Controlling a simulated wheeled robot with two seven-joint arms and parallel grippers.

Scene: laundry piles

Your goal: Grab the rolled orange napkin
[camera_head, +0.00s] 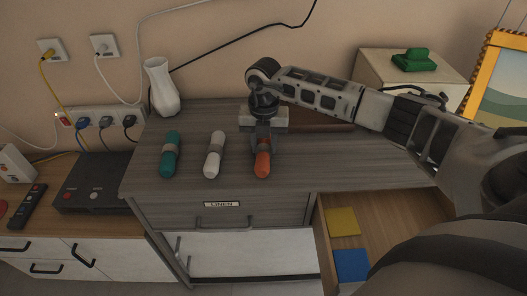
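The rolled orange napkin (263,165) lies on the grey wooden dresser top (330,165), to the right of a rolled white napkin (213,158) and a rolled teal napkin (170,155). My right arm reaches in from the right, and its gripper (263,146) points down at the orange napkin. The fingers are at the napkin's middle and upper part and cover some of it. I cannot tell whether they are closed on it or only around it. My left gripper is not in view.
A white vase (161,87) stands at the dresser's back left. An open drawer (378,215) at the right holds a yellow cloth (343,222) and a blue cloth (352,264). A cream box (385,72) with a green item (414,60) stands behind my arm.

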